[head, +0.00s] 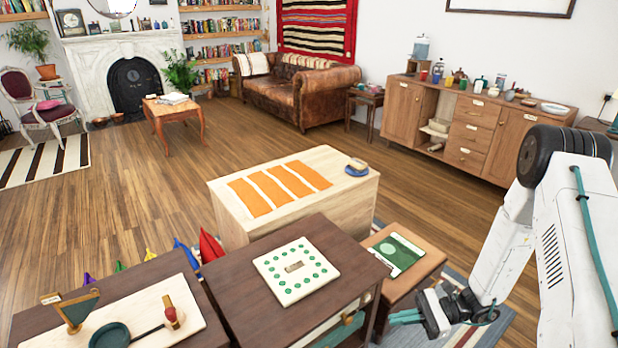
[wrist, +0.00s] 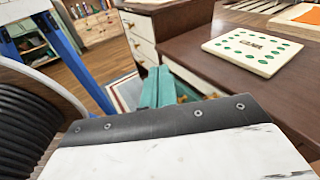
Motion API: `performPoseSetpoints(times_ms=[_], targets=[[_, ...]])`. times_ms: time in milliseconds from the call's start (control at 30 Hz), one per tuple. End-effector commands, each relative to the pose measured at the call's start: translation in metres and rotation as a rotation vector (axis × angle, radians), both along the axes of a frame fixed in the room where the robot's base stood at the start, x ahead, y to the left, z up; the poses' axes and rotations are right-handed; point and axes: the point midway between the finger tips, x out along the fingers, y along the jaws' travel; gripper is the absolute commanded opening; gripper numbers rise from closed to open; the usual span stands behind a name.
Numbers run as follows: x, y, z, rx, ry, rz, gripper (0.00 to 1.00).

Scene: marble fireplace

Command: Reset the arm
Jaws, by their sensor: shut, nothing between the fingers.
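My gripper (head: 394,319) is at the lower right of the head view, its teal fingers pointing left, beside the right side of the dark brown cabinet (head: 237,306). In the wrist view the teal fingers (wrist: 156,88) lie together, with nothing seen between them. My white arm comes down from the right edge of the head view and bends low toward the gripper.
A white board with green dots (head: 297,270) lies on the dark cabinet. A low brown table (head: 432,261) with a green-and-white card (head: 397,252) stands close to the gripper. Behind is a pale wooden cabinet (head: 228,186) with orange strips. Open wooden floor (head: 430,180) lies beyond.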

Motion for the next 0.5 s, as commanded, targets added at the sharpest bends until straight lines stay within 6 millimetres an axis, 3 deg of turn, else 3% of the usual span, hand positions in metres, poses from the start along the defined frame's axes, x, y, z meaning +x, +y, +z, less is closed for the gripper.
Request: performPoseSetpoints(times_ms=[33, 200, 500], targets=[[-0.003, 0.0, 0.023, -0.032, -0.037, 0.067, 0.0], [-0.025, -0.002, 0.085, -0.141, -0.145, 0.282, 0.0], [-0.071, -0.013, 0.175, -0.369, -0.349, 0.612, 0.0]])
